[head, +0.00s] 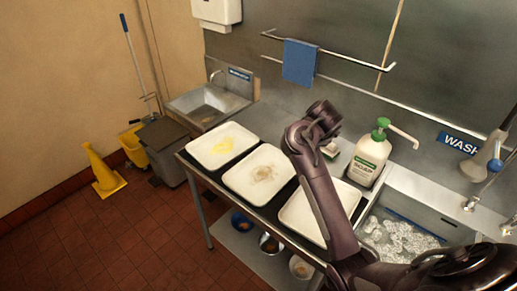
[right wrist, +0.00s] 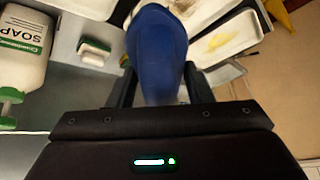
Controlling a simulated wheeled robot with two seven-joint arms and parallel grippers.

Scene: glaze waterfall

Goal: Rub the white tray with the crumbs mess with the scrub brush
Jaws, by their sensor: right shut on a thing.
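The white tray with the crumbs mess (head: 236,186) is the middle one of three on the dark counter, with a brownish crumb patch (head: 264,173) at its centre. Part of it shows at the top of the right wrist view (right wrist: 202,18). My right gripper (right wrist: 158,80) is shut on a smooth blue body, which I take to be the scrub brush (right wrist: 156,50). The brush's underside is hidden, and I cannot tell whether it touches the tray. In the head view my right arm hides the gripper and brush. My left gripper is not in view.
A tray with a yellow smear (head: 222,146) lies left, another white tray (head: 300,215) right, partly behind my arm. A soap bottle (head: 370,158) and a small white-and-green block (right wrist: 95,50) stand behind. A sink (head: 440,215) is at right.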

